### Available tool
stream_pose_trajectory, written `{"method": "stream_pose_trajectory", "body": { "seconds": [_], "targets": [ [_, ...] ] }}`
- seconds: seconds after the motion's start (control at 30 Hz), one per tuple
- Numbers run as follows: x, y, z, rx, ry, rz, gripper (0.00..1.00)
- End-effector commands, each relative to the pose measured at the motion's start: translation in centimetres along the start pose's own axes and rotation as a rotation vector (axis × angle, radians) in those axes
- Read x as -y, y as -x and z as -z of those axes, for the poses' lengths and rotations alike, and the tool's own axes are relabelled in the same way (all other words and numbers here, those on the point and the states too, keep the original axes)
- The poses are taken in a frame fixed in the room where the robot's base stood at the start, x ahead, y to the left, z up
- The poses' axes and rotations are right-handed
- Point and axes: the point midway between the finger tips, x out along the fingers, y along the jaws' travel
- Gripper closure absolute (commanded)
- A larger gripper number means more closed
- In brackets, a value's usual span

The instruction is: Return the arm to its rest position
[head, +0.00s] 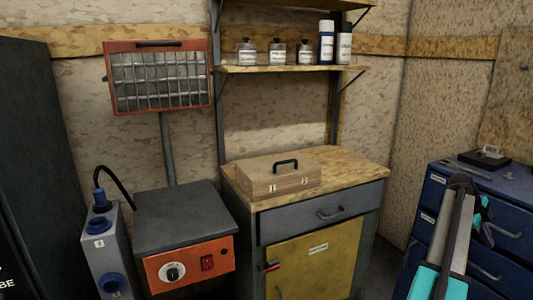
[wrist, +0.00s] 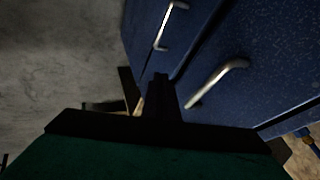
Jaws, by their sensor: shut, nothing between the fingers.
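My arm (head: 455,240), grey with teal parts, rises at the lower right of the head view, in front of the blue drawer cabinet. It is folded at a dark joint near its top. My gripper (wrist: 160,80) shows dark in the wrist view, with its fingers shut and nothing held. Past the fingers are the blue cabinet front (wrist: 195,45) and its metal handles. In the head view I cannot make out the fingertips.
The blue drawer cabinet (head: 430,205) stands close beside my arm at the right. A wooden-topped workbench (head: 345,165) with a wooden box (head: 270,182) is further left. A grey machine (head: 180,215) with an orange panel is left of it. Bare floor (wrist: 60,50) shows in the wrist view.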

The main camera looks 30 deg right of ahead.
Motion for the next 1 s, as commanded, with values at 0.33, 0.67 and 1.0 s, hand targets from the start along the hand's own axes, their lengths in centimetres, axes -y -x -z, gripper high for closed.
{"method": "stream_pose_trajectory", "body": {
  "seconds": [0.33, 0.67, 1.0],
  "targets": [
    [-2.1, 1.8, -7.8, 0.028, 0.099, 0.0, 1.0],
    [-10.2, 3.9, -20.9, 0.065, 0.292, -0.016, 1.0],
    [-23.0, 5.9, -31.9, 0.108, 0.506, -0.045, 1.0]
  ]
}}
